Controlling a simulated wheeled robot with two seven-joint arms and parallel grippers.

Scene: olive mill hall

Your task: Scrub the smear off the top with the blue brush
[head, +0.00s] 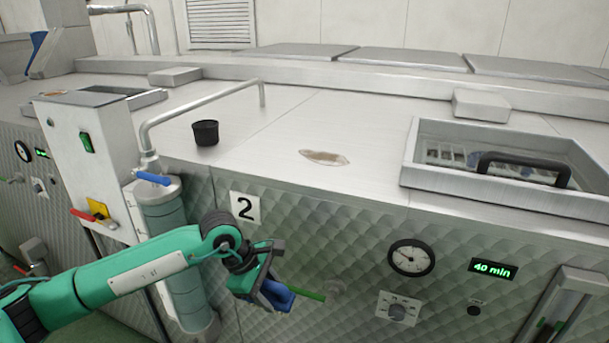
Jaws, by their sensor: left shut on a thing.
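The brown smear (325,158) lies on the flat steel top (270,152) of the machine, near its front edge, between a black cup and a glazed hatch. My left gripper (268,288) is in front of the quilted front panel, lower than the top and apart from the smear. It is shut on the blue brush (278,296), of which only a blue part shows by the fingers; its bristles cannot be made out. My right gripper is out of view.
The black cup (205,132) stands left of the smear, near a bent steel pipe (205,106). The framed hatch (410,165) with a black handle (522,166) rises at the right. A green lever (310,295) juts from the front panel close to my gripper. The top around the smear is clear.

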